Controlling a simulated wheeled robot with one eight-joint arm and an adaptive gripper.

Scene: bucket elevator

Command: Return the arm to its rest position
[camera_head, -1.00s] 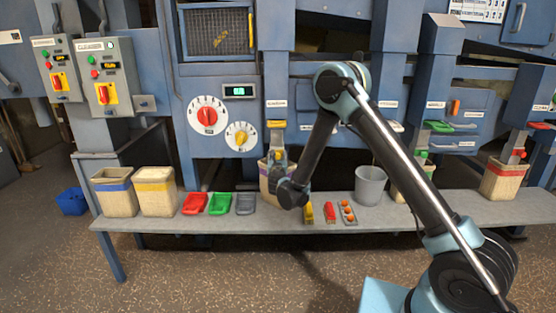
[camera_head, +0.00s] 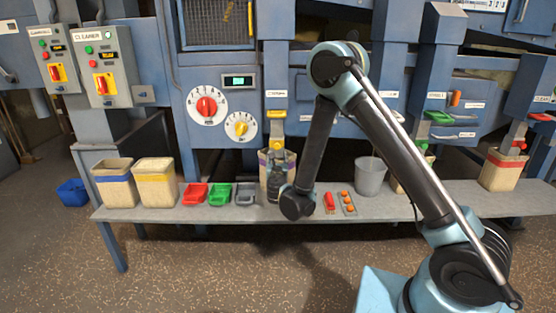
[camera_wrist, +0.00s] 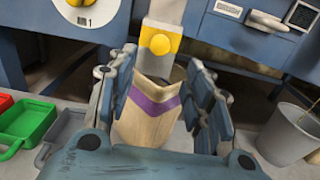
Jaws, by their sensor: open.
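My arm reaches in from the lower right in the head view, bent at a raised elbow. My gripper (camera_head: 275,176) hangs at its end before a beige sack with a purple band (camera_head: 289,168), under a yellow-fronted spout (camera_head: 277,114). In the wrist view my gripper (camera_wrist: 163,100) has its two fingers wide apart. The sack (camera_wrist: 150,118) shows between and beyond them, with the spout (camera_wrist: 161,42) over its mouth. Nothing is held. Whether the fingers touch the sack, I cannot tell.
The grey bench (camera_head: 245,213) carries red (camera_head: 195,194), green (camera_head: 220,194) and grey scoops, a grey bucket (camera_head: 370,177) and several sacks. A red item (camera_head: 329,202) and a tray of orange pieces (camera_head: 348,203) lie near my wrist. Blue machinery stands behind.

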